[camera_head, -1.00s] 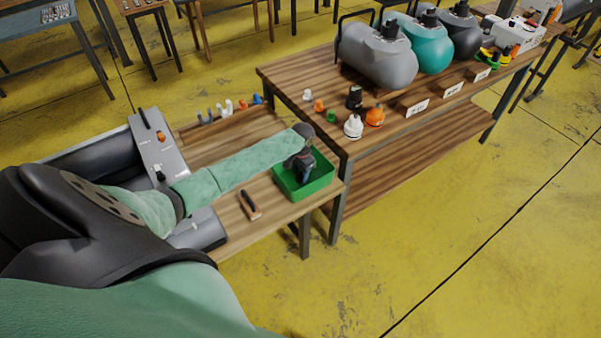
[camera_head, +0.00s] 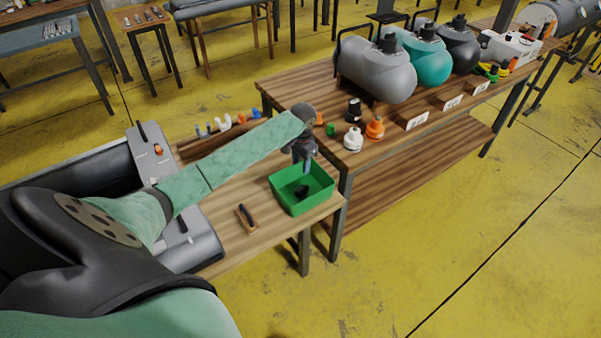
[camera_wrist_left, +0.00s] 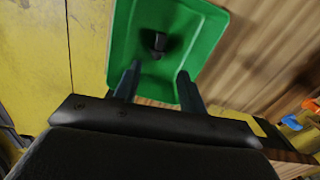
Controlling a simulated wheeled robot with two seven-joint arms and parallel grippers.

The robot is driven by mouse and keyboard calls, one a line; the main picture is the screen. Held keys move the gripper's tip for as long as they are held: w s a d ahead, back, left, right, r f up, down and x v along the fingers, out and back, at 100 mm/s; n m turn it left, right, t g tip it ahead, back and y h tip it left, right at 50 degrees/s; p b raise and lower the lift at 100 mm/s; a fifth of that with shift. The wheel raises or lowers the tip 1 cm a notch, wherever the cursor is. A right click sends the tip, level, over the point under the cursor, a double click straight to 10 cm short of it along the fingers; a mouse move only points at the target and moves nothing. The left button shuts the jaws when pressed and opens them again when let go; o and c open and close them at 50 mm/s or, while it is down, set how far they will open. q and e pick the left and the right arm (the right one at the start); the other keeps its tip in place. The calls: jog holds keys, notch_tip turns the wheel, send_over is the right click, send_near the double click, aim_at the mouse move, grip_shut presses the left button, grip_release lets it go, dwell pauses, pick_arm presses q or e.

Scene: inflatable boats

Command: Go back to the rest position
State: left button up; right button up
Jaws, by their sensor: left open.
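My left arm comes in from the left in the head view, and its gripper (camera_head: 304,168) points down above the green bin (camera_head: 318,203). In the left wrist view, the two fingers of my left gripper (camera_wrist_left: 158,88) stand apart with nothing between them. Beyond the fingertips lies the green bin (camera_wrist_left: 205,45), with a small black part (camera_wrist_left: 157,43) on its floor. The black part also shows in the head view (camera_head: 301,191). The gripper is clear of that part. My right gripper is not in view.
The bin stands at the end of a wooden table (camera_head: 270,228), beside a brush-like tool (camera_head: 246,218). A second table holds tanks (camera_head: 376,70) and small valves, including a white one (camera_head: 353,139) and an orange one (camera_head: 375,128).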

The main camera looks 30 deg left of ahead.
pick_arm(q)
jog(key=shift+r, duration=0.4)
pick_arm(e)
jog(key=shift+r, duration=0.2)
pick_arm(q)
jog(key=s+d+f+m+t, duration=0.1)
jog(key=s+d+f, duration=0.3)
jog(key=s+d, duration=0.45)
jog(key=s+d+f+t, duration=0.1)
jog(key=s+d+f, duration=0.3)
jog(key=s+d, duration=0.4)
jog(key=s+d+r+n+t, duration=0.1)
jog(key=s+d+r, duration=0.2)
jog(key=s, duration=0.8)
jog(key=s+d+r+n+t, duration=0.1)
jog(key=s+d+r, duration=0.2)
jog(key=s, duration=0.7)
jog(key=s+d+f+g, duration=0.1)
jog(key=s+d+f, duration=0.1)
jog(key=f, duration=1.7)
jog(key=s+d+f+g, duration=0.1)
jog(key=s+d+f, duration=0.1)
jog(key=f, duration=1.7)
jog(key=shift+s+h, duration=0.3)
jog(key=shift+s, duration=0.25)
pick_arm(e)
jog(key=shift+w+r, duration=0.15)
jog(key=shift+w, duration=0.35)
